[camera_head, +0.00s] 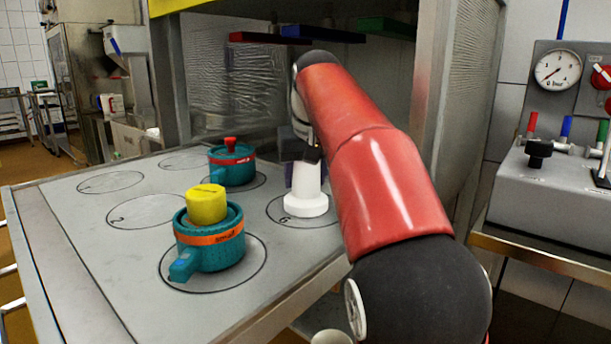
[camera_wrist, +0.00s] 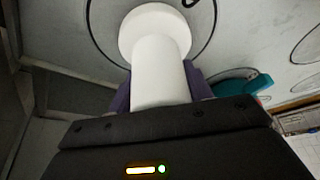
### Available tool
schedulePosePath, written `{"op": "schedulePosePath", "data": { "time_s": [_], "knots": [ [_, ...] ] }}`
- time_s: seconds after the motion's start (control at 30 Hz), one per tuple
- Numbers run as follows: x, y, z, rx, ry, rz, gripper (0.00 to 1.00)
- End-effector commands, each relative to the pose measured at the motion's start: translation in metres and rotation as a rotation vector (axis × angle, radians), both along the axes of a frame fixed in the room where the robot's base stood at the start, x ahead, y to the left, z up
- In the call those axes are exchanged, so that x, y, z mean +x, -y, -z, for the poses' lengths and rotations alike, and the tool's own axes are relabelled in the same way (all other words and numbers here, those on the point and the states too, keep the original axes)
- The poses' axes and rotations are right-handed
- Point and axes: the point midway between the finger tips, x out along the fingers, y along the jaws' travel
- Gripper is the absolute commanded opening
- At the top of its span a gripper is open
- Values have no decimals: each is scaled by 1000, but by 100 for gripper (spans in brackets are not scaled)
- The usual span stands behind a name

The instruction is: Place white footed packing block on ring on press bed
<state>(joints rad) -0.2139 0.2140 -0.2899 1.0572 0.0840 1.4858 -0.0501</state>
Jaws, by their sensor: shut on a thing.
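The white footed packing block (camera_head: 306,203) is upright over a drawn ring (camera_head: 270,212) at the right side of the grey press bed (camera_head: 100,245). My gripper (camera_wrist: 160,88) is shut on its stem, with a purple finger on each side. The wide round foot (camera_wrist: 155,32) points down at the bed. In the wrist view the foot lies inside the ring's outline (camera_wrist: 211,35), nearer its left side. I cannot tell whether the foot touches the bed. My arm hides part of the ring's right side in the head view.
A teal mould with a yellow block (camera_head: 207,205) stands on the front ring. Another teal mould with a red knob (camera_head: 231,163) stands behind it. Two left rings (camera_head: 145,212) (camera_head: 110,182) are empty. A gauge unit (camera_head: 557,70) is at the right.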

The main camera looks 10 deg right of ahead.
Motion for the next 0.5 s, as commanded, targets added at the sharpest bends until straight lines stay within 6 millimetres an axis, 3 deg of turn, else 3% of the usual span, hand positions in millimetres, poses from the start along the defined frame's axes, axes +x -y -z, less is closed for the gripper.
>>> {"op": "schedulePosePath", "data": {
  "time_s": [0.07,0.1,0.2,0.23,0.5],
  "knots": [
    [0,0,3,0,2,0,16],
    [0,0,2,0,0,0,55],
    [0,0,2,0,0,0,68],
    [0,0,2,0,0,0,72],
    [0,0,1,0,0,0,72]
  ]
}}
